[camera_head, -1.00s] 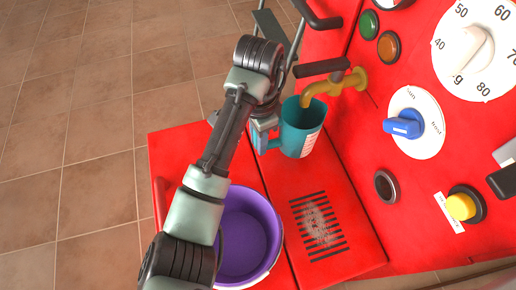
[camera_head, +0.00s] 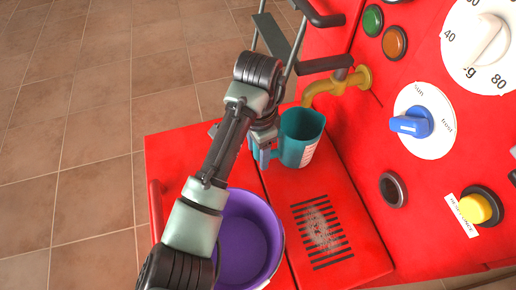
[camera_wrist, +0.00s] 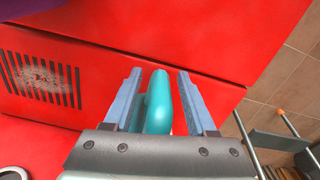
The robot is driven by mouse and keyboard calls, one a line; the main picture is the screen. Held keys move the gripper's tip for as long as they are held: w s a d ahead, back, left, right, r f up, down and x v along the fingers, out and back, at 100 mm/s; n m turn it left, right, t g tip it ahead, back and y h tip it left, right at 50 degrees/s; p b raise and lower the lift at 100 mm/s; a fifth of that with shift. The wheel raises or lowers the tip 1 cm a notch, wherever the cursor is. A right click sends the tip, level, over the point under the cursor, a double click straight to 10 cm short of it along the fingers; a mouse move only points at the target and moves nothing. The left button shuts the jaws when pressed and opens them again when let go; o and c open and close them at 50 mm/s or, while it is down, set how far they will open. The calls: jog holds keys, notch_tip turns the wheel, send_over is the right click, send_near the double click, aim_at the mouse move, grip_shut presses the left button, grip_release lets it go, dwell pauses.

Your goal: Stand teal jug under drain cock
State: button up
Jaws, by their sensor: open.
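The teal jug (camera_head: 301,138) stands upright on the red ledge below the brass drain cock (camera_head: 338,86), which has a dark lever handle. From the head view the spout tip is close to the jug's rim; I cannot tell whether it is exactly over the mouth. My gripper (camera_head: 262,150) is at the jug's handle side, to its left. In the wrist view my gripper (camera_wrist: 160,95) is open, with the teal handle (camera_wrist: 160,100) between its two blue fingers and gaps visible on both sides. The jug's body is mostly hidden in the wrist view.
A purple bucket (camera_head: 243,240) sits at the front left of the red ledge, beneath my arm. A slotted grille (camera_head: 321,232) lies in the ledge right of it. The red boiler front carries a blue knob (camera_head: 411,124), a yellow button (camera_head: 475,208) and a dial (camera_head: 480,45).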

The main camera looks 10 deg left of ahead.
notch_tip(320, 180, up, 12)
jog(key=p, duration=0.9)
jog(key=shift+r, duration=0.2)
jog(key=shift+f, duration=0.1)
